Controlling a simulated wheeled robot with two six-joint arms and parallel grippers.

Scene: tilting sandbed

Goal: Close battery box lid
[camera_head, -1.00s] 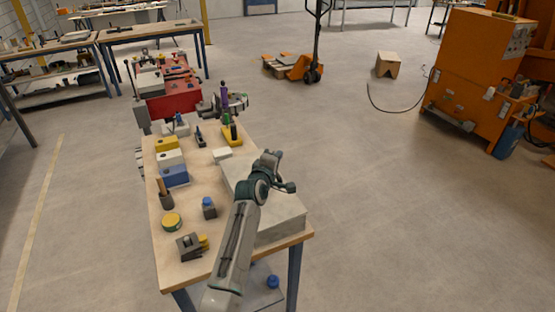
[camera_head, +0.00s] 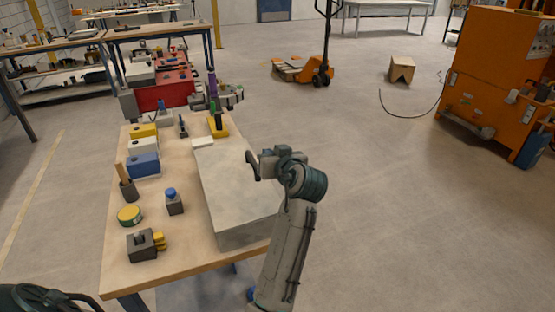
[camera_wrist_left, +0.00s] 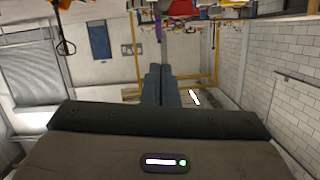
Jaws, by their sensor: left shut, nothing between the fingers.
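A long pale grey box (camera_head: 222,185) lies on the wooden bench, and it looks like the battery box. Its top appears flat and level; I cannot make out a separate raised lid or a hinge. The box does not show clearly there.
Along the bench's left side stand yellow, white and blue boxes (camera_head: 143,164), a pen cup (camera_head: 129,191), a yellow-green tin (camera_head: 130,215) and a blue-capped container (camera_head: 173,203). A purple-handled tool (camera_head: 212,82) stands beyond.

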